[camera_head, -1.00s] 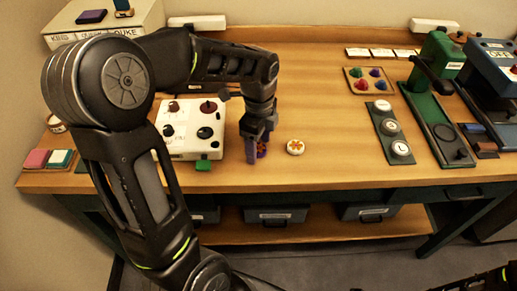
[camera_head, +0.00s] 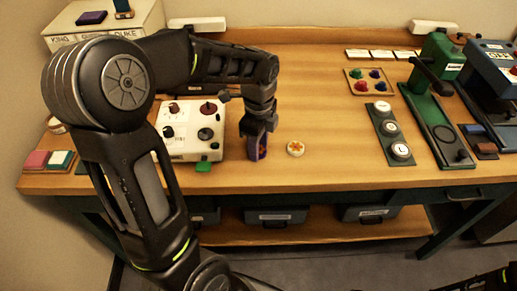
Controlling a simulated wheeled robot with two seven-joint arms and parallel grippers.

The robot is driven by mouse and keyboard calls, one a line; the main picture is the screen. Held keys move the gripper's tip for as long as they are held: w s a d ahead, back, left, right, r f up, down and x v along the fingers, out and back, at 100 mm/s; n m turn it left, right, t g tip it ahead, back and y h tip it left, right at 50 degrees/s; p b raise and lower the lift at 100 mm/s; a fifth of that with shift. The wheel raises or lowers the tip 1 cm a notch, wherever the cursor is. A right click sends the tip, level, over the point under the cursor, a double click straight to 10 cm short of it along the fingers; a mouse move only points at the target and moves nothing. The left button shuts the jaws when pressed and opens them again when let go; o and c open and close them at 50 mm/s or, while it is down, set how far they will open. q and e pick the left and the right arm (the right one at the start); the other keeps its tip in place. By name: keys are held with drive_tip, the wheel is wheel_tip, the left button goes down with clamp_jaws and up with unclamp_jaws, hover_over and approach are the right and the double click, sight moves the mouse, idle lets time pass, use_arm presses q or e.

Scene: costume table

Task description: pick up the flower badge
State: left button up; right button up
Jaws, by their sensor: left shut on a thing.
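A round white badge with an orange-red flower (camera_head: 295,149) lies flat on the wooden table, just right of my left gripper and apart from it. My left gripper (camera_head: 257,153) points down and is shut on a small purple badge (camera_head: 263,146) with an orange-red mark. The fingers hide much of this purple badge, and I cannot make out its design. I cannot tell how far it is above the table.
A white box with dark knobs (camera_head: 193,143) stands close left of my left gripper, with a green block (camera_head: 204,167) at its front. A tray of coloured pieces (camera_head: 369,81), a strip of white round pieces (camera_head: 390,128) and a green press (camera_head: 436,75) stand right.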

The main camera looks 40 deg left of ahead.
use_arm(q)
wheel_tip(320, 180, up, 10)
idle(0.6)
idle(0.7)
